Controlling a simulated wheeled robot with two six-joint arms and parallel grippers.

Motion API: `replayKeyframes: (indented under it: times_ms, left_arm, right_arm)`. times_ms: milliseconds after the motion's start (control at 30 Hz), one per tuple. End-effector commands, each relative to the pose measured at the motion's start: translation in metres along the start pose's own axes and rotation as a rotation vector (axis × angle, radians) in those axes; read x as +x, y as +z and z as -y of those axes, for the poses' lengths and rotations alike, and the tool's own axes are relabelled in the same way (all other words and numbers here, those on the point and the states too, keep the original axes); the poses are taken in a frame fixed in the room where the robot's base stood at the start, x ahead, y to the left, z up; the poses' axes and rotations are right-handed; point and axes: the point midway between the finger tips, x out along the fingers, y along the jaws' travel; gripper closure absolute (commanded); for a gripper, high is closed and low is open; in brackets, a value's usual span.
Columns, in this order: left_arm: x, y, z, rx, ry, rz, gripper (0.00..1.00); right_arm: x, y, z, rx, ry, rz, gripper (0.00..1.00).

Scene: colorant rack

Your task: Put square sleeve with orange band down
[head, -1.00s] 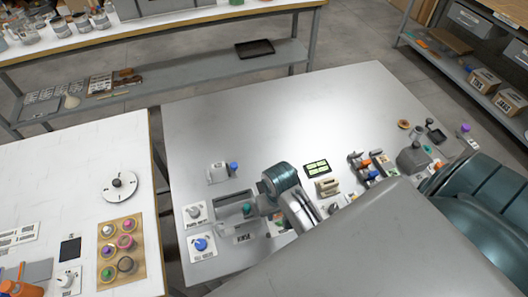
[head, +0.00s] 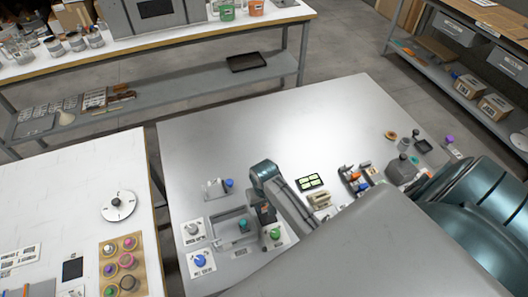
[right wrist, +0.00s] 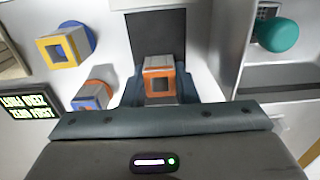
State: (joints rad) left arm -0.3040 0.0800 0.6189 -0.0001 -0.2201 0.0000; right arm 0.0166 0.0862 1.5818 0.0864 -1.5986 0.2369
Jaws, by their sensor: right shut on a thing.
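The square sleeve with the orange band (right wrist: 159,78) is a small grey square tube with an orange front rim. My right gripper (right wrist: 162,92) is shut on it, with teal fingers at either side in the right wrist view. In the head view my right gripper (head: 266,216) points down just right of the grey tray, low over the table; the sleeve is too small to make out clearly there. A dark rectangular surface (right wrist: 157,38) lies behind the sleeve. I cannot tell whether the sleeve touches anything beneath it. My left gripper is not in view.
A square piece with a yellow band (right wrist: 64,49) and a blue-and-orange one (right wrist: 92,96) are to the left in the wrist view. The grey tray (right wrist: 231,60) with a teal knob (right wrist: 277,35) is at right. A green-lit display (head: 310,182) stands nearby. The table's far part (head: 290,125) is clear.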

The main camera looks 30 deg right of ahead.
Motion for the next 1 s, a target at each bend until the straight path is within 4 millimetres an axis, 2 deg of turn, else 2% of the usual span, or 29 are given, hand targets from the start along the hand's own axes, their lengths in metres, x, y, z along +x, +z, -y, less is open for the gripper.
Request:
replayKeyframes:
  times_ms: [233,267,333,367,633,767,867,1000]
  left_arm:
    - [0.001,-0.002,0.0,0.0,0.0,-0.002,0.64]
    - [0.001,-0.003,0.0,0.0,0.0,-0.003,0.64]
    - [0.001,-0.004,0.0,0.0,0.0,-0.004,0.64]
    - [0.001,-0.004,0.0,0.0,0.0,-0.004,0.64]
    - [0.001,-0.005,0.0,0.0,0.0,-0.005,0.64]
    - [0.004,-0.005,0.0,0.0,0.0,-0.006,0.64]
    - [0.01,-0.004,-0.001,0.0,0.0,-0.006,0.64]
    - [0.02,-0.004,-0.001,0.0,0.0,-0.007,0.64]
  right_arm:
    - [0.003,0.0,0.0,0.0,0.0,0.0,0.95]
    - [0.003,0.0,0.0,0.0,0.0,0.0,0.68]
    - [0.002,0.0,0.0,0.0,0.0,0.0,0.54]
    - [0.002,0.0,0.0,0.0,0.0,0.0,0.52]
    - [0.001,0.0,0.0,0.0,0.0,0.0,0.52]
    - [-0.006,-0.001,0.0,0.0,0.0,-0.003,0.52]
    - [-0.019,-0.001,0.0,0.0,0.0,-0.005,0.52]
    - [-0.048,-0.001,0.0,0.0,0.0,-0.006,0.52]
